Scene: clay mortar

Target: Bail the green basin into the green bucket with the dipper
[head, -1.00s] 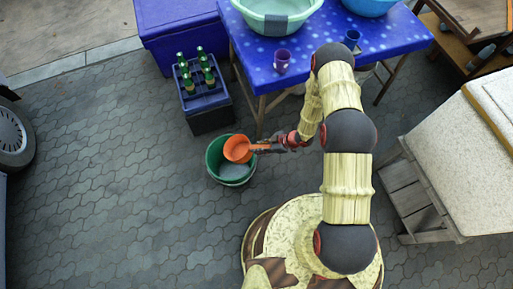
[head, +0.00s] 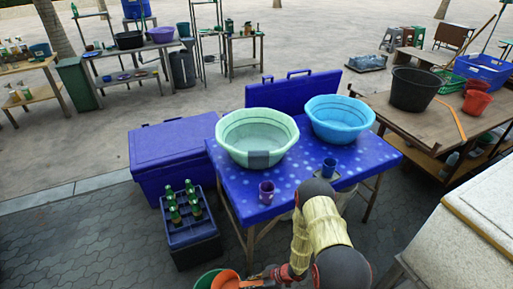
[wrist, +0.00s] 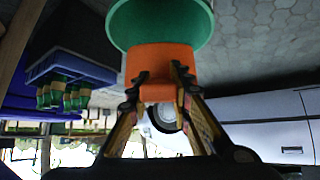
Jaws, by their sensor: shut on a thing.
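The pale green basin (head: 274,152) stands on the blue table with a grey patch on its front side; I cannot tell how much liquid it holds. The green bucket (head: 205,281) is on the ground in front of the table, cut by the bottom edge of the head view; it also shows in the wrist view (wrist: 120,22). My gripper (wrist: 160,84) is shut on the orange dipper (wrist: 160,60). In the head view, the dipper (head: 226,280) is at the bucket's mouth. Its bowl's inside and the bucket's contents are mostly hidden.
A blue basin (head: 339,116), a purple cup (head: 266,192) and a blue cup (head: 329,167) share the blue table (head: 300,180). A blue crate of green bottles (head: 193,238) and a blue chest (head: 172,160) stand left. Paving at lower left is clear.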

